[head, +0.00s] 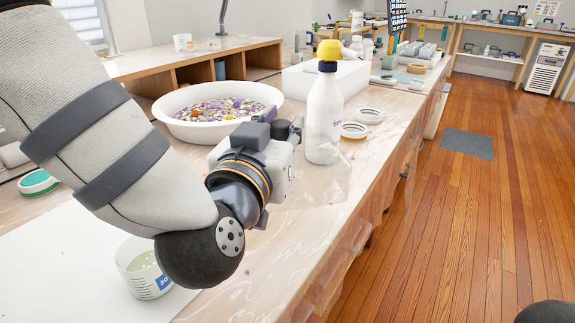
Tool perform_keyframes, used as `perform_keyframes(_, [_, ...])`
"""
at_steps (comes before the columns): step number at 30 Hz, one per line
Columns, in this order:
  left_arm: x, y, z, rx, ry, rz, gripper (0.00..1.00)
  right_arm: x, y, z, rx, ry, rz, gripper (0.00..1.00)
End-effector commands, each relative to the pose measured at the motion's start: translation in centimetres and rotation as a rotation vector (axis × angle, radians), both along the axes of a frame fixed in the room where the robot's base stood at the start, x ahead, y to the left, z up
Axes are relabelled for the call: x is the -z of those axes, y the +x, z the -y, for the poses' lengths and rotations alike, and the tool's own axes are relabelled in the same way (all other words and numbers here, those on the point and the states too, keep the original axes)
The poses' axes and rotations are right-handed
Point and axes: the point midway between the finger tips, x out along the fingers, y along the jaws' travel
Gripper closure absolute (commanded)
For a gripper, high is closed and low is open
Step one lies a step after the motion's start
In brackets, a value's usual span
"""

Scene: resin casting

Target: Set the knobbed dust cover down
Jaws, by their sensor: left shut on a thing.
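My left gripper (296,130) is over the bench, beside a white bottle, with its fingers mostly hidden behind its own body. It is shut on a clear, see-through thing, which looks like the dust cover (332,184). Only a faint outline of the cover shows, below and right of the gripper and in front of the bottle's lower part. Its knob is hidden, and I cannot tell whether its rim touches the bench. My right gripper is not in view.
The white bottle (324,118) stands close behind the gripper. A white basin of colourful bits (182,130) is to the left. Jar lids (369,115) lie on the bench (290,262) beyond the bottle. A measuring cup (148,282) stands at the front left. The bench's right edge is near.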

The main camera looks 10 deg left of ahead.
Motion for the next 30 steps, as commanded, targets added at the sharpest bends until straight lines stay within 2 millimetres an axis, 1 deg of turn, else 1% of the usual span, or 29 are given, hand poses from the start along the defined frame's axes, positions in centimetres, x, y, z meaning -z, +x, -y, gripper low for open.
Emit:
perform_keyframes(1, [1.7,0.9,-0.4,-0.004,-0.001,-0.008,1.0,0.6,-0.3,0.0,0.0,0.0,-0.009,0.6])
perform_keyframes(3, [3.1,2.0,-0.9,-0.004,-0.001,-0.007,1.0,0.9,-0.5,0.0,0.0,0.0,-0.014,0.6])
perform_keyframes(6, [4.4,3.1,-1.4,-0.002,-0.002,-0.004,1.0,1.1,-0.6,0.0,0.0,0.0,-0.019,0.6])
perform_keyframes(11, [5.4,4.0,-1.7,-0.001,-0.002,-0.002,1.0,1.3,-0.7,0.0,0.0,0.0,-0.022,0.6])
perform_keyframes(13, [6.4,4.6,-2.1,-0.001,-0.001,-0.003,1.0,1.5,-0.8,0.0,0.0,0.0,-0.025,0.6])
perform_keyframes(15, [8.0,4.5,-2.0,-0.001,0.001,-0.007,1.0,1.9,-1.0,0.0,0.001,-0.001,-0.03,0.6])
perform_keyframes(17, [9.1,4.5,-2.0,0.0,0.0,-0.006,1.0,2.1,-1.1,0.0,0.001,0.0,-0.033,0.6])
perform_keyframes(26, [9.2,4.5,-2.0,0.0,-0.001,0.0,1.0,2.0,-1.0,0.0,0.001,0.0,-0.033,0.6])
perform_keyframes(27, [9.3,4.5,-2.0,0.0,-0.002,-0.001,0.73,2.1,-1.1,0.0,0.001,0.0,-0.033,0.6])
perform_keyframes(29, [9.2,4.5,-2.0,0.0,-0.002,-0.001,0.6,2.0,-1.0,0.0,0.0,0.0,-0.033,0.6])
perform_keyframes(30, [9.2,4.5,-2.0,-0.001,-0.002,-0.001,0.56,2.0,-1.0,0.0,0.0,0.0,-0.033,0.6])
